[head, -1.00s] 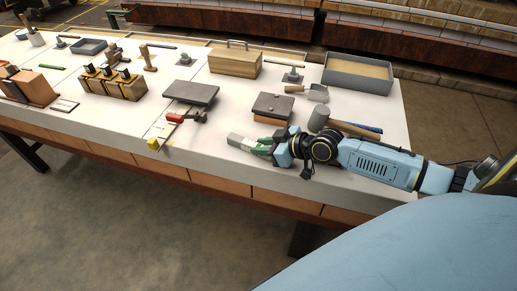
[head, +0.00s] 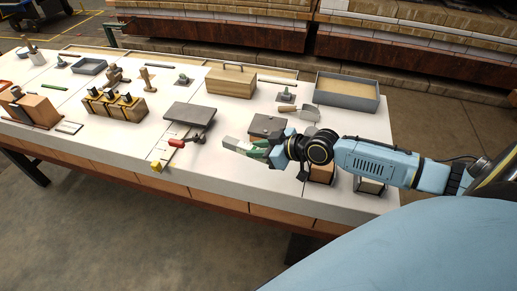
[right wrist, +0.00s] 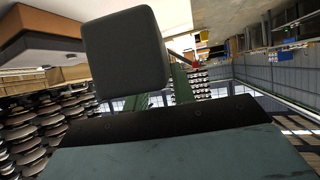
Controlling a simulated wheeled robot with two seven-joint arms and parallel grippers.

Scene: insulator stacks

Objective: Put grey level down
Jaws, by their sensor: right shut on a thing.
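The grey level shows as a small pale grey block (head: 235,144) in the head view, at the tip of my right gripper (head: 256,149). My right gripper is shut on it and holds it over the near half of the white table. In the right wrist view it is a large dark grey block (right wrist: 125,55) between the green fingers. Whether its underside touches the table cannot be told. My left gripper is not in view.
The white table (head: 120,172) has a dark plate (head: 190,115) and a red-handled clamp (head: 190,140) left of the gripper. A dark-topped block (head: 267,124) is just behind. A grey tray (head: 346,95) and wooden box (head: 231,83) stand farther back. Bare table lies at the front edge.

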